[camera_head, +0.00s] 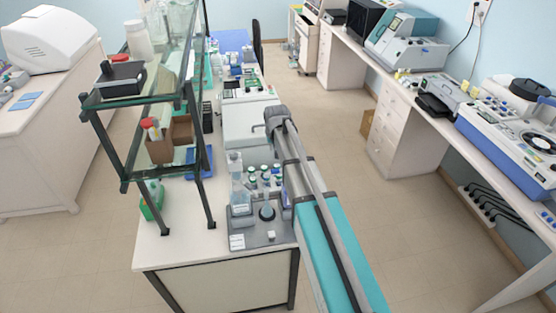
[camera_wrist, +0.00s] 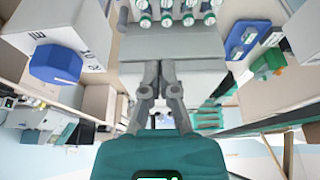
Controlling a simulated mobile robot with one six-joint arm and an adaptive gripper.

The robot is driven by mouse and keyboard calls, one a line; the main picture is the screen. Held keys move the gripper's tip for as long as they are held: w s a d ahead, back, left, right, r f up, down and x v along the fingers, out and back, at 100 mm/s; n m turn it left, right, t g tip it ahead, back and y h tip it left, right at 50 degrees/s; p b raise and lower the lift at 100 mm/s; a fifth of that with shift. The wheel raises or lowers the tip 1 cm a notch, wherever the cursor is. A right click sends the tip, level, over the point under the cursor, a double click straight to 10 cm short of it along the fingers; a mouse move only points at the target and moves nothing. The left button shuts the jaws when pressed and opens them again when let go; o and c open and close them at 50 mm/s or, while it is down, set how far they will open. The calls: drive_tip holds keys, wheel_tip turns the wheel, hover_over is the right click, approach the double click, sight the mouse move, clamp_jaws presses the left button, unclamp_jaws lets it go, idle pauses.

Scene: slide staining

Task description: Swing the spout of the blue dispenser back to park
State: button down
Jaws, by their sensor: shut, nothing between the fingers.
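The likely blue dispenser (camera_head: 239,196) is a tall, pale-blue, see-through bottle with a light top. It stands upright at the back left of a grey station on the bench in the head view. Its spout is too small to make out there. In the wrist view my gripper (camera_wrist: 159,68) has its two grey fingers together, with nothing between them. A pale box-like body with dark lettering and a faceted blue part (camera_wrist: 55,63) lies left of the fingers, apart from them; I cannot tell whether it is the dispenser. The gripper's tips are not distinguishable in the head view.
Several capped vials (camera_wrist: 188,8) stand beyond the fingertips. A glass-shelved rack (camera_head: 122,163) rises left of the station. My arm covers the bench's right edge.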

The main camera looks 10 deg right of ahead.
sight(276, 173)
drive_tip(key=shift+f, duration=0.1)
wheel_tip(276, 173, down, 9)
drive_tip(key=b, duration=0.9)
drive_tip(key=shift+s, duration=0.3)
idle(0.4)
drive_tip(key=shift+f, duration=0.1)
